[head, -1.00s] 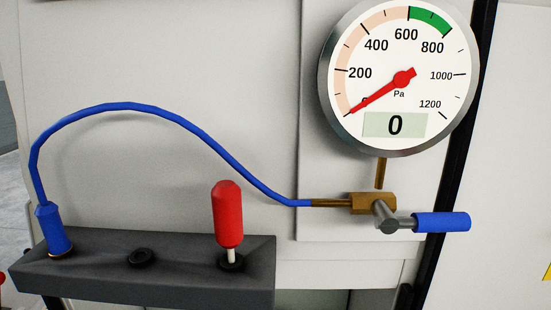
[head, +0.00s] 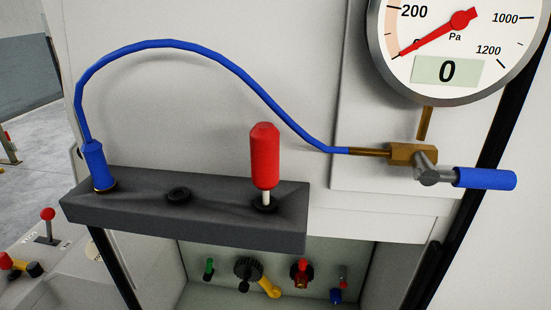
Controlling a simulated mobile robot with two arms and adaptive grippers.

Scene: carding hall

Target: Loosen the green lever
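A small green lever (head: 209,268) shows low in the head view, in a recess under the dark grey shelf. It looks upright at the recess's left end, and its lower part is small and hard to make out. Neither of my grippers is in view.
The grey shelf (head: 130,208) carries a red-handled lever (head: 265,156) and a blue hose (head: 190,45) leading to a brass valve (head: 412,153) with a blue handle (head: 486,178). A gauge (head: 455,45) reads 0. Beside the green lever are a yellow lever (head: 267,287), a red-topped fitting (head: 301,270) and a blue knob (head: 336,296).

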